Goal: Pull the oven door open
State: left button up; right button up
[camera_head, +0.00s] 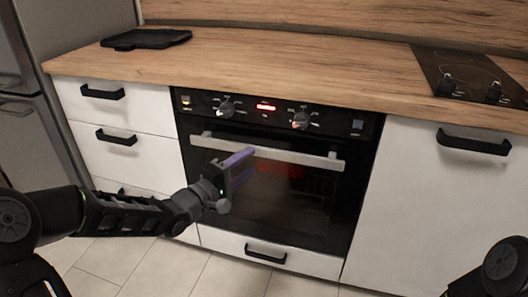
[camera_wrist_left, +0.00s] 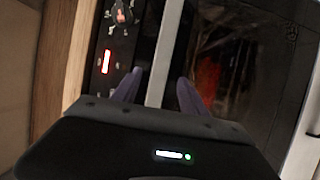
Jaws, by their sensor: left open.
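The black oven door (camera_head: 285,200) is shut, with a silver bar handle (camera_head: 290,155) across its top. My left gripper (camera_head: 245,162) is in front of the left part of the handle, with its purple fingers pointing at it. In the left wrist view the open fingers (camera_wrist_left: 158,92) stand on either side of the handle bar (camera_wrist_left: 163,65), which runs between them. I cannot tell whether either finger touches the bar. My right gripper is not in view; only part of my right arm shows at the lower right.
Above the door is a control panel (camera_head: 270,110) with knobs and a red display. White drawers (camera_head: 120,125) stand left, a white cabinet (camera_head: 430,200) right, and a drawer (camera_head: 268,254) below. A black tray (camera_head: 147,39) and a hob (camera_head: 468,75) are on the wooden worktop (camera_head: 300,65).

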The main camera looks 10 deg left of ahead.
aim_at(263, 154)
pick_arm(q)
jog(key=shift+w, duration=0.1)
jog(key=b+x, duration=0.3)
jog(key=x, duration=0.4)
jog(key=shift+w+d+f, duration=0.1)
jog(key=shift+w+d, duration=0.1)
jog(key=shift+w, duration=0.05)
grip_shut()
dwell(0.4)
dwell(0.9)
